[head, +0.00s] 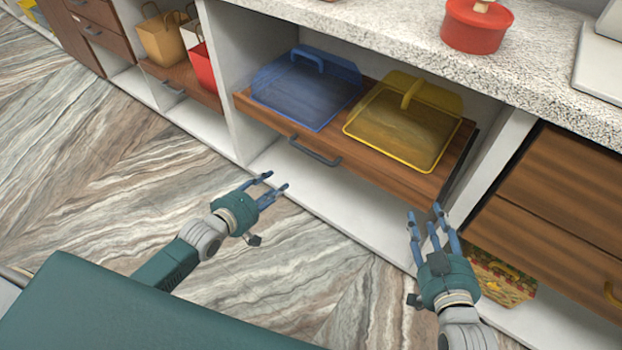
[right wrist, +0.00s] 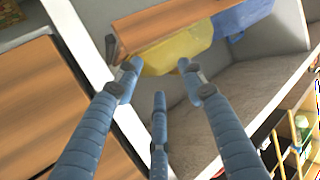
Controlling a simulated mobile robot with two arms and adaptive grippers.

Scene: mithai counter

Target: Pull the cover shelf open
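The cover shelf (head: 390,178) is a brown wooden pull-out board in a white counter bay, with a dark bar handle (head: 314,152) on its front edge. A blue see-through cover (head: 300,95) and a yellow see-through cover (head: 400,125) stand on it. In the right wrist view the shelf (right wrist: 160,22) shows beside the yellow cover (right wrist: 180,52). My left gripper (head: 275,182) is open and empty, below and left of the handle, apart from it. My right gripper (head: 428,215) is open and empty, near the shelf's right front corner; its spread fingers (right wrist: 157,80) show in the wrist view.
A speckled countertop (head: 400,40) overhangs the bay and bears a red pot (head: 475,25). Wooden drawers (head: 570,190) stand on the right, above a patterned box (head: 498,275). Another shelf (head: 185,82) with bags is at left. The floor in front is clear.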

